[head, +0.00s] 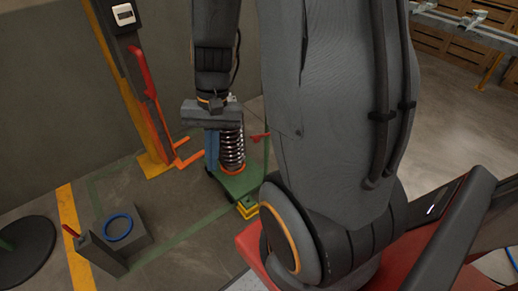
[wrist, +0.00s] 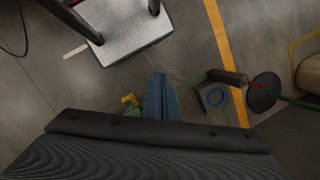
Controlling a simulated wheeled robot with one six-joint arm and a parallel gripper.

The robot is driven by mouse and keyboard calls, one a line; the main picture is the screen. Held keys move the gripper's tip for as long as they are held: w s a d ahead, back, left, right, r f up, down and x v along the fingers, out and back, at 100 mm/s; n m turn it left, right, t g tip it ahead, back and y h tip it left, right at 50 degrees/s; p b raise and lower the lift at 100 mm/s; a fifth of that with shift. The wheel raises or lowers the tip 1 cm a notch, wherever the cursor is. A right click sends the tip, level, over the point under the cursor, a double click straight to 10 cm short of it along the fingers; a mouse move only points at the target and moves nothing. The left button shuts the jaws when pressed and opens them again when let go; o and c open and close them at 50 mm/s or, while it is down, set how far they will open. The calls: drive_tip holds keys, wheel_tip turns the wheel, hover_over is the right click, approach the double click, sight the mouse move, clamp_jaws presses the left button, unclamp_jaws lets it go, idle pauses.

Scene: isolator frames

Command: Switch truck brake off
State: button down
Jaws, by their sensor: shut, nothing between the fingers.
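A low green truck (head: 246,181) stands on the floor in the head view, with a metal coil spring (head: 232,148) upright on it in an orange ring. A red lever (head: 260,136) shows right of the spring. A small yellow and green part (head: 247,210) sits at the truck's near edge; a similar yellow and green part shows in the wrist view (wrist: 130,103). My gripper (head: 211,168) points down with its blue fingers together, in front of the spring's left side. The fingers also show in the wrist view (wrist: 162,77), empty. I cannot tell their height above the truck.
An orange and black post (head: 140,90) with a red handle stands left of the truck. A grey block with a blue ring (head: 117,227) and a round black base (head: 25,245) are at lower left. Green and yellow floor lines cross open floor.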

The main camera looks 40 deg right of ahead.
drive_tip(key=w+d+f+m+t+y+b, duration=0.35)
drive_tip(key=w+d+f+m, duration=0.2)
drive_tip(key=f+m, duration=0.4)
drive_tip(key=w+d+f+m+t+y+b, duration=0.3)
drive_tip(key=w+d+f+m+t, duration=0.15)
drive_tip(key=d+f+m, duration=0.45)
drive_tip(key=d+f+m+t+h+b, duration=0.1)
drive_tip(key=d+f+m+t+h, duration=0.2)
drive_tip(key=d+f+m, duration=0.3)
drive_tip(key=d+f+m+t+h+b, duration=0.2)
drive_tip(key=d+f+m, duration=0.4)
drive_tip(key=d, duration=0.5)
drive_tip(key=shift+d+f+m+t+h, duration=0.35)
drive_tip(key=shift+m+t+h, duration=0.2)
drive_tip(key=shift+m, duration=0.7)
drive_tip(key=shift+w+a+f, duration=0.1)
drive_tip(key=w, duration=0.9)
drive_tip(key=shift+w+f, duration=0.15)
drive_tip(key=shift+f, duration=0.2)
